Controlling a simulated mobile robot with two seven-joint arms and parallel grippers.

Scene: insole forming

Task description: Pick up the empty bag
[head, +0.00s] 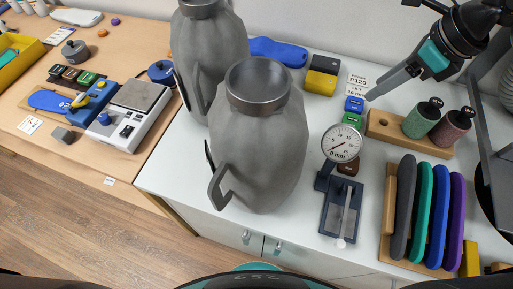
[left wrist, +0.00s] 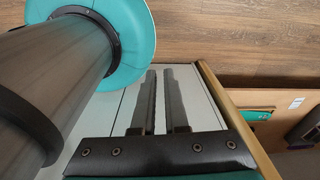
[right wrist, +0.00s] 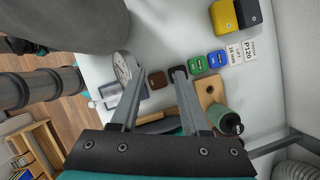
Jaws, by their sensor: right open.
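Two grey, bulging bags with metal collars and side handles stand upright on the white counter. The front bag (head: 262,150) is in the middle of the head view; the other bag (head: 208,50) is behind it to the left. I cannot tell which is empty. My right gripper (head: 370,97) is open and empty, above the counter to the right of both bags. The right wrist view shows part of a grey bag (right wrist: 75,22) left of its fingers, apart from them. My left gripper (left wrist: 161,72) shows only in its wrist view, empty, with a narrow gap between its fingers.
A dial gauge (head: 341,143) stands right of the front bag. A rack of coloured insoles (head: 427,215) and a wooden block with spools (head: 405,135) lie further right. A blue insole (head: 278,51) lies behind. A scale (head: 130,115) sits on the wooden table (head: 85,165).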

